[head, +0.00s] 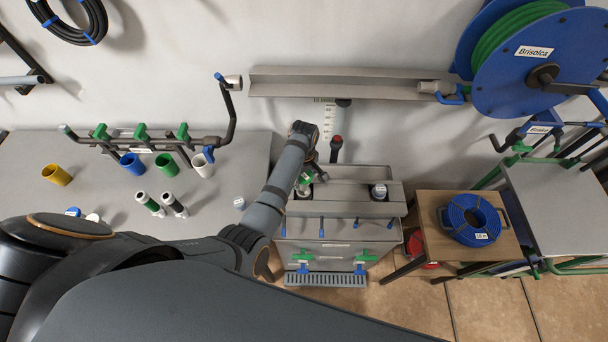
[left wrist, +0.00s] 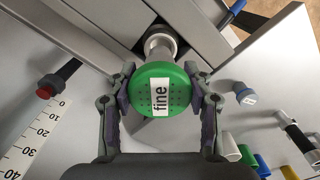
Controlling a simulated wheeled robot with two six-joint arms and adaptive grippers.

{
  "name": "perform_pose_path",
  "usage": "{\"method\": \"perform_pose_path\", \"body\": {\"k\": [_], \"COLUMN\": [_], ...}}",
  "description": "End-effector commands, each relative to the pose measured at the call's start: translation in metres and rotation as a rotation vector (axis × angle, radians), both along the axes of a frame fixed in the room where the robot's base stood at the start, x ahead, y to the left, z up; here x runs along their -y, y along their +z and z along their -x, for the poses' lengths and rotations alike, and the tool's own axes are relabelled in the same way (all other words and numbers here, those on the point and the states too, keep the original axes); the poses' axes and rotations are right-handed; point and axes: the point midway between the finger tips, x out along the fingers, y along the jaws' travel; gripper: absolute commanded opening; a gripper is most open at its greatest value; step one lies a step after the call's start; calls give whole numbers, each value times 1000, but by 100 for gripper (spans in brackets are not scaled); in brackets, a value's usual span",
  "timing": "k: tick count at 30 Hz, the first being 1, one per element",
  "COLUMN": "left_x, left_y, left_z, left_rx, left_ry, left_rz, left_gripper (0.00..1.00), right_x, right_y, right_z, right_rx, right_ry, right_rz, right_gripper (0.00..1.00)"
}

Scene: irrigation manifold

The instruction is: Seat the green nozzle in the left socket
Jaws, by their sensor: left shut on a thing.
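The green nozzle (left wrist: 164,88), a round perforated cap labelled "fine", sits between the two fingers of my left gripper (left wrist: 160,95), which is shut on it. Its grey stem points away from the camera toward the pale ring of the left socket (left wrist: 161,36). The stem end lines up closely with this ring, but I cannot tell how deep it sits. In the head view my left gripper (head: 307,174) is over the left side of the grey manifold box (head: 340,209), partly hiding nozzle and socket. The right socket (head: 379,191) shows uncovered. My right gripper is not in view.
A red-tipped post (head: 336,142) and a ruler strip (head: 328,118) stand behind the box. Yellow (head: 57,175), blue (head: 132,163) and green (head: 167,165) cups stand on the left bench. A wooden table with a blue coil (head: 471,219) is at right.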

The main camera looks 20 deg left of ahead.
Motion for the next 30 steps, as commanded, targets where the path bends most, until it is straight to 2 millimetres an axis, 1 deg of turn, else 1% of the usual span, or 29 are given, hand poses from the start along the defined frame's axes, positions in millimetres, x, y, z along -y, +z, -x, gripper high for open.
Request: {"method": "perform_pose_path", "body": {"k": [16, 21, 30], "left_x": [0, 0, 0], "left_y": [-2, -6, -6], "left_z": [0, 1, 1], "left_rx": [0, -1, 0], "left_ry": [0, 0, 0], "left_rz": [0, -1, 0], "left_gripper": [20, 20, 20], "right_x": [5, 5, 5], "right_y": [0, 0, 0], "right_z": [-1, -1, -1], "right_rx": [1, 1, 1], "right_ry": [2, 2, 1], "right_rz": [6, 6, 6], "right_gripper": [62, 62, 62]}}
